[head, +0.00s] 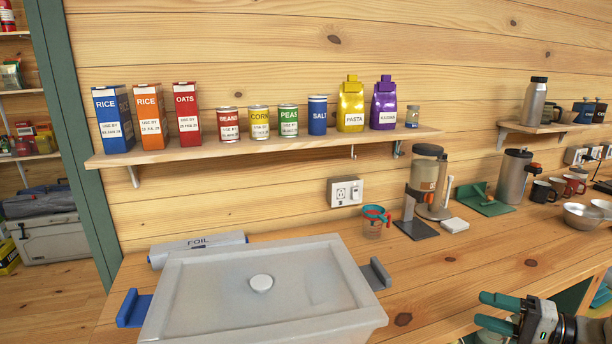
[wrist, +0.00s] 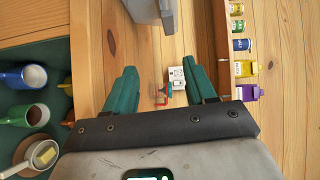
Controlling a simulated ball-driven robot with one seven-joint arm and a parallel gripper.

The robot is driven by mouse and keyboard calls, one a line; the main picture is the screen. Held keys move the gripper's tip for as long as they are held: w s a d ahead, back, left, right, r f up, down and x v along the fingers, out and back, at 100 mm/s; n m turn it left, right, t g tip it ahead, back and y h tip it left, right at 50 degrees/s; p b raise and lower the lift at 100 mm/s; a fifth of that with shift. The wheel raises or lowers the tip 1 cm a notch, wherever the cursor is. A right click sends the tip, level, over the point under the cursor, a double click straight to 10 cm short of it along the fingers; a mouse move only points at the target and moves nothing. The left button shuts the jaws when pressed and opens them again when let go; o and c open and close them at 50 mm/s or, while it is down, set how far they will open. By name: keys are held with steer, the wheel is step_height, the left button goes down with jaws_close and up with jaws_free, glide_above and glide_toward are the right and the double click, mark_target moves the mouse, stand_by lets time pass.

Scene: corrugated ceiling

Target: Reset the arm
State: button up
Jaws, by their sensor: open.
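My gripper (head: 482,309) is at the lower right of the head view, at the front side of the wooden counter (head: 440,262). Its two teal fingers are spread apart with nothing between them. In the wrist view my gripper (wrist: 162,78) also shows open and empty. The wall outlet and a small measuring cup appear beyond the gap between the fingers, well apart from them. Most of my arm is outside the head view.
A lidded grey bin (head: 262,310) fills the counter's front left, with a foil box (head: 197,246) behind it. A measuring cup (head: 375,220), a coffee maker (head: 428,180) and several mugs stand toward the back and right. A wall shelf (head: 270,146) holds boxes and cans.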

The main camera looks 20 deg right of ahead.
steer(key=s+a+f+n+g+h, duration=0.2)
steer(key=s+a+f+g, duration=0.2)
steer(key=a+f, duration=0.6)
steer(key=s+a+f+n+g+h, duration=0.2)
steer(key=s+a+f+g, duration=0.25)
steer(key=a+f, duration=0.55)
steer(key=s+a+n+g+h, duration=0.2)
steer(key=s+h, duration=0.1)
steer(key=s, duration=0.6)
steer(key=s+a+n+g+h, duration=0.1)
steer(key=s+n+h, duration=0.2)
steer(key=s, duration=0.7)
steer(key=shift+s+a+g+h, duration=0.2)
steer(key=shift+a+g+h, duration=0.15)
steer(key=shift+h, duration=0.25)
